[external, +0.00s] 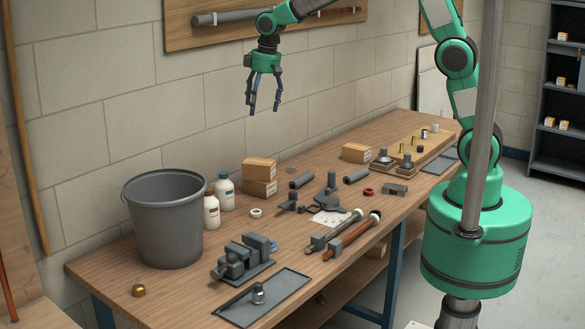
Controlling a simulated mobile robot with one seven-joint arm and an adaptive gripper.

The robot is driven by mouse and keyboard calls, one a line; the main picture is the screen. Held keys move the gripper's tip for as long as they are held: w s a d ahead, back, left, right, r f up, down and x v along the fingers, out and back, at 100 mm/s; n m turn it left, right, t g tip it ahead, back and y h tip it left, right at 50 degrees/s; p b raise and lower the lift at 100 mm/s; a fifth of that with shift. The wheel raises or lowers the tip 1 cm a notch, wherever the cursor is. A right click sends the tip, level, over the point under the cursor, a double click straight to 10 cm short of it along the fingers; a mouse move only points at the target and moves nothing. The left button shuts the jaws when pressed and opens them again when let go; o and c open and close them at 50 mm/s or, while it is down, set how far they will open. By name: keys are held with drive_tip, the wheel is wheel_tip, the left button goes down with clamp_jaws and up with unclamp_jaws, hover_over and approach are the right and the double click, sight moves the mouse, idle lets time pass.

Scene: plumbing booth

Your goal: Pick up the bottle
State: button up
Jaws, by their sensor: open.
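Two white bottles stand upright on the wooden workbench, just right of the grey bucket. One bottle (224,192) has a dark cap and stands farther back. The other bottle (211,211) has a light brown cap and stands nearer the bucket. Which of them the task means cannot be told. My gripper (264,111) hangs in the air near the back wall, above and to the right of both bottles. Its fingers point down, open and empty, well clear of the bench.
The bucket (166,220) stands close to the bottles' left. Cardboard boxes (259,178) lie to their right and a white tape roll (256,212) in front. A vise (243,258), a grey tray (240,314), pipes and tools crowd the bench (190,284). A wall board (210,38) is behind my arm.

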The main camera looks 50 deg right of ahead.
drive_tip(key=w+a+f+n+g+p, duration=0.1)
drive_tip(key=w+a+f+p, duration=0.1)
drive_tip(key=w+a+f, duration=0.7)
drive_tip(key=n+g+p, duration=0.1)
drive_tip(key=p, duration=0.1)
hover_over(208, 189)
drive_tip(key=f, duration=1.4)
drive_tip(key=shift+s+a+f, duration=0.1)
drive_tip(key=shift+a+f, duration=0.1)
drive_tip(key=shift+a, duration=0.05)
drive_tip(key=shift+f, duration=0.15)
wheel_tip(208, 189, down, 8)
drive_tip(key=shift+r+p, duration=0.15)
drive_tip(key=shift+p, duration=0.2)
drive_tip(key=shift+f, duration=0.35)
drive_tip(key=shift+f, duration=0.1)
drive_tip(key=shift+d+f+p, duration=0.2)
drive_tip(key=shift+f+p, duration=0.25)
drive_tip(key=shift+f, duration=2.05)
